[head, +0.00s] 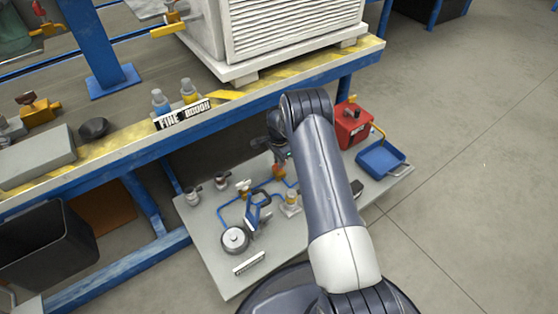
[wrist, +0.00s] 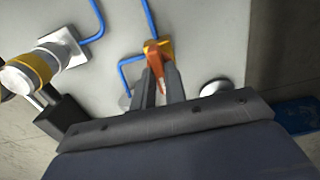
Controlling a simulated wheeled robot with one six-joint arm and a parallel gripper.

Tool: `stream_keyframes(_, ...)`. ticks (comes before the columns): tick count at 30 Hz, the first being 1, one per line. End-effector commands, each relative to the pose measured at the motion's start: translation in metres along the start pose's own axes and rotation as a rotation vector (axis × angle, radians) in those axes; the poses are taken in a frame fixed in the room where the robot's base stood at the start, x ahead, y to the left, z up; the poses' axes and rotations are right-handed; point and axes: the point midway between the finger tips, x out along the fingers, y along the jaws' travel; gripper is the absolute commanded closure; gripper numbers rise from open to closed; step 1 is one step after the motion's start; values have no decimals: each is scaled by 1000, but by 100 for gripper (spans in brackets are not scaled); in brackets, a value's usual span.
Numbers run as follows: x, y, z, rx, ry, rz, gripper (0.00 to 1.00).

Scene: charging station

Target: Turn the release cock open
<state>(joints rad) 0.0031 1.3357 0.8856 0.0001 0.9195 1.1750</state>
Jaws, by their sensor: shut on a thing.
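The release cock shows in the wrist view as an orange handle (wrist: 155,64) on a yellow body (wrist: 164,45), with blue pipe running to it. In the head view the cock (head: 279,172) is a small orange spot on the low grey panel, just below my gripper. My gripper (wrist: 160,82) has its two dark fingers on either side of the orange handle and is shut on it. The fingertips hide part of the handle and its base. In the head view my gripper is mostly hidden behind my arm.
The low grey panel (head: 210,255) carries blue pipes, a round gauge (head: 235,240), valves, a red box (head: 350,122) and a blue tray (head: 380,158). A blue-framed workbench (head: 108,150) overhangs its back edge. In the wrist view a yellow-banded fitting (wrist: 42,68) stands left of my fingers.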

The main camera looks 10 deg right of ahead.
Motion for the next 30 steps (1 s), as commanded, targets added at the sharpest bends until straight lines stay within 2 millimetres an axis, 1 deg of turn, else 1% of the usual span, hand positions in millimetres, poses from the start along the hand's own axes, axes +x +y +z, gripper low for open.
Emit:
stream_keyframes(8, 0, 0, 0, -39, 0, 2, 100)
stream_keyframes(14, 1, 0, 0, -146, -1, 2, 100)
stream_keyframes(30, 1, 0, 0, -641, -1, 1, 100)
